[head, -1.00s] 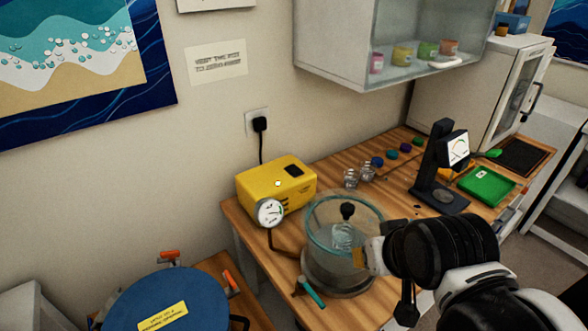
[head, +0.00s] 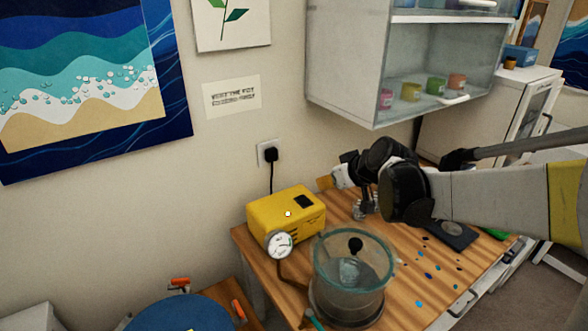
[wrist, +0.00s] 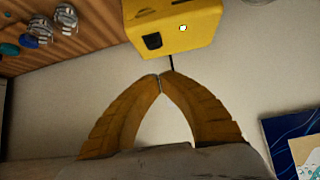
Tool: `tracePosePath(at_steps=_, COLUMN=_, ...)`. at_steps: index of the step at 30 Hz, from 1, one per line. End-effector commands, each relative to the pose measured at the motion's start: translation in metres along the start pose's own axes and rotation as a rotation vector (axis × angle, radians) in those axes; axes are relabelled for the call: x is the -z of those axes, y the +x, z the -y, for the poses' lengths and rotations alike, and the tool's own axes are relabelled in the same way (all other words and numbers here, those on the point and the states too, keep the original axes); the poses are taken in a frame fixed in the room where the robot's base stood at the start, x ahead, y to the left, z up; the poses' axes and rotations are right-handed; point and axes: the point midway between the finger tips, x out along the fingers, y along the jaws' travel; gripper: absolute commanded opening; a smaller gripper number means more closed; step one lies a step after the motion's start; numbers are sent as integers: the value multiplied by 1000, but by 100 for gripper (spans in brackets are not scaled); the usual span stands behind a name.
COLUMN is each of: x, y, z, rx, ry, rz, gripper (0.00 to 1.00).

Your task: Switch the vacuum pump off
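The vacuum pump (head: 268,222) is a yellow box at the wooden bench's left back corner. Its top has a black rectangular patch (head: 303,201), perhaps the switch; its position is too small to read. A small white-and-red spot (head: 288,213) shows nearby. In the wrist view the pump (wrist: 195,22) is at the top, with a black patch (wrist: 153,41) and a pale spot (wrist: 183,28). My gripper (head: 325,183) is above and right of the pump, apart from it. The wrist view shows my gripper's tan fingertips (wrist: 160,77) together, with nothing between them.
A glass vacuum chamber (head: 345,298) stands in front of the pump. A black plug (head: 271,154) sits in the wall outlet behind. A wall cabinet (head: 345,80) hangs above right. Small coloured discs lie on the bench (head: 405,300).

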Motion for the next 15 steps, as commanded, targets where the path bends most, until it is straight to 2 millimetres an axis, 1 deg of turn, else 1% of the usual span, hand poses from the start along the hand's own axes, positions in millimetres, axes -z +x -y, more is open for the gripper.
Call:
tracePosePath(at_steps=1, x=6, y=10, z=-6, rx=6, ry=-10, rz=-13, gripper=0)
tracePosePath(at_steps=3, x=10, y=21, z=-11, rx=13, ry=-25, rz=-28, gripper=0)
tracePosePath(at_steps=6, x=14, y=32, z=-16, rx=20, ry=-38, rz=-43, gripper=0)
tracePosePath(at_steps=9, x=15, y=36, z=-18, rx=22, ry=-43, rz=-49, gripper=0)
tracePosePath(at_steps=15, x=15, y=36, z=-18, rx=23, ry=-44, rz=-50, gripper=0)
